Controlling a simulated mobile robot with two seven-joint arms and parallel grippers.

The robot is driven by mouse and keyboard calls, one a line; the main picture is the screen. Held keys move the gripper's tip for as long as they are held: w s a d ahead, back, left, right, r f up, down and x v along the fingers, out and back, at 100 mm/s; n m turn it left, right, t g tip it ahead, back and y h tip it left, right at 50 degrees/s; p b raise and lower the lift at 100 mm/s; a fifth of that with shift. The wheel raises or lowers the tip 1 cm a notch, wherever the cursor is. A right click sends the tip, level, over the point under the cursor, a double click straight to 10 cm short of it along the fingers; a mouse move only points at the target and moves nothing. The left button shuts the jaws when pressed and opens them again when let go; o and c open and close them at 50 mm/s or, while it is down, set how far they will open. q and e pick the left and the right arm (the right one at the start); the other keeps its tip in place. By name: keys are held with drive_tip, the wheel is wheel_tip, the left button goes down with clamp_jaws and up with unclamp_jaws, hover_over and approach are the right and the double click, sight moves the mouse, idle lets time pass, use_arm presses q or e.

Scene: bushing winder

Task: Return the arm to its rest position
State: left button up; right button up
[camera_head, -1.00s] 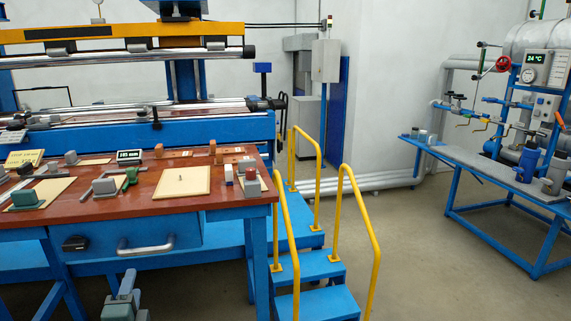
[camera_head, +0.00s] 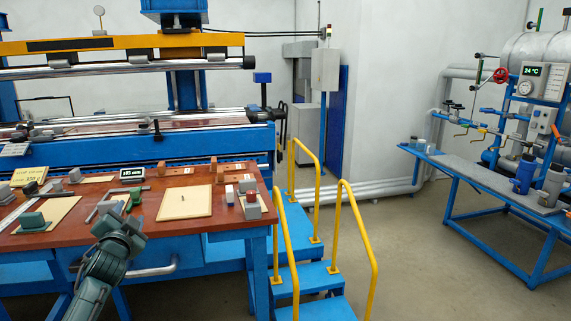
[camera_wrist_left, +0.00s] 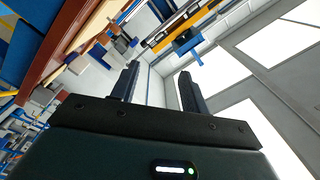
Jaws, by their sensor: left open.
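My left arm rises from the bottom left of the head view, and its dark green-grey left gripper (camera_head: 119,222) is at the front edge of the wooden workbench (camera_head: 220,222). In the left wrist view the two dark fingers of this gripper (camera_wrist_left: 157,78) stand apart with nothing between them. The wrist view is tilted and takes in the bench edge, the wall and bright ceiling panels. The gripper covers part of the bench's front edge and drawer. My right gripper is out of view.
The blue winding machine (camera_head: 200,141) stands behind. Blue steps with yellow handrails (camera_head: 361,235) are to the right. The floor beyond is clear.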

use_arm(q)
drive_tip(key=s+d+f+n+g+h, duration=0.2)
drive_tip(key=s+d+f+h, duration=0.1)
drive_tip(key=s+d+f, duration=0.55)
drive_tip(key=s+d+f+n+g+h, duration=0.2)
drive_tip(key=s+d+f, duration=0.35)
drive_tip(key=f, duration=0.65)
drive_tip(key=s+d+f+g+h, duration=0.1)
drive_tip(key=s+d+f, duration=0.1)
drive_tip(key=s, duration=0.6)
drive_tip(key=s+d+f+g+h, duration=0.1)
drive_tip(key=s+d+f, duration=0.2)
drive_tip(key=s, duration=0.5)
drive_tip(key=s+d+f+g, duration=0.1)
drive_tip(key=s+d+f, duration=0.1)
drive_tip(key=s+d, duration=0.3)
drive_tip(key=s, duration=0.4)
drive_tip(key=shift+f+n+h, duration=0.3)
drive_tip(key=shift+h, duration=0.1)
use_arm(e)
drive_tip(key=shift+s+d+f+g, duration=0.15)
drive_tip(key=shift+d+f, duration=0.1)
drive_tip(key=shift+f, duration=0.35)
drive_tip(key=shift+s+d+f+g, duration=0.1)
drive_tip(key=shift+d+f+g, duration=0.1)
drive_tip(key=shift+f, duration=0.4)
use_arm(q)
drive_tip(key=shift+c, duration=0.2)
